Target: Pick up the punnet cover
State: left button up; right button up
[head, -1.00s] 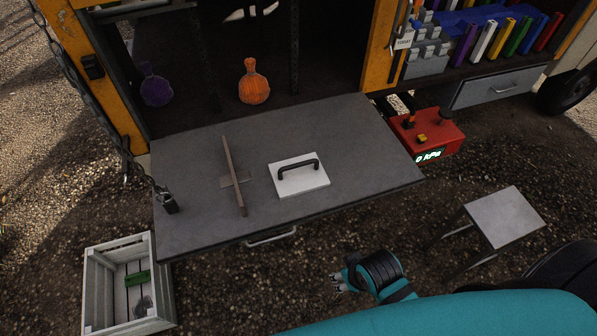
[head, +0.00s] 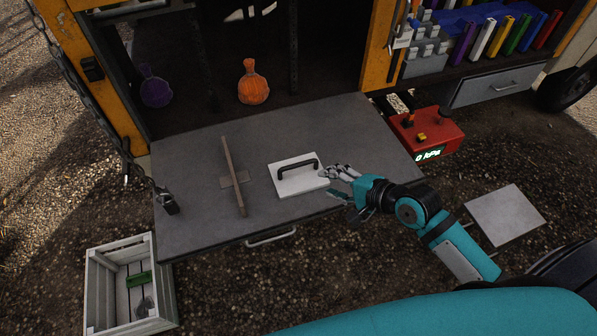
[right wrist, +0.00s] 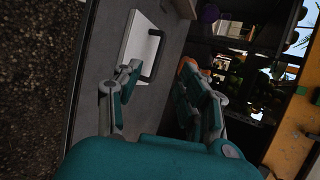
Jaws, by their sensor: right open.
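The punnet cover (head: 298,184) is a white square plate with a dark arched handle (head: 298,166). It lies flat on the grey fold-down table (head: 350,130). My right gripper (head: 332,183) is open at the right edge of the cover, its fingers pointing left toward it. In the right wrist view the cover (right wrist: 136,42) shows ahead, beyond the two spread fingers of the gripper (right wrist: 160,90). Nothing is between the fingers. My left gripper is not in view.
A wooden stick with a flat crosspiece (head: 231,175) lies left of the cover. A white crate (head: 92,290) stands on the ground at lower left. An orange bottle-shaped item (head: 253,85) and a purple one (head: 155,88) stand behind. A red box (head: 440,133) is at right.

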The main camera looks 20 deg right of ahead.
send_near(285, 170)
jog(key=x, duration=0.3)
jog(key=shift+w+d+f, duration=0.1)
jog(key=shift+w+f, duration=0.25)
jog(key=shift+a+x, duration=0.15)
jog(key=shift+x, duration=1.2)
jog(key=shift+a+x, duration=0.15)
jog(key=shift+x, duration=1.15)
jog(key=shift+r, duration=0.15)
jog(key=shift+s, duration=0.1)
jog(key=shift+c, duration=0.3)
grip_shut()
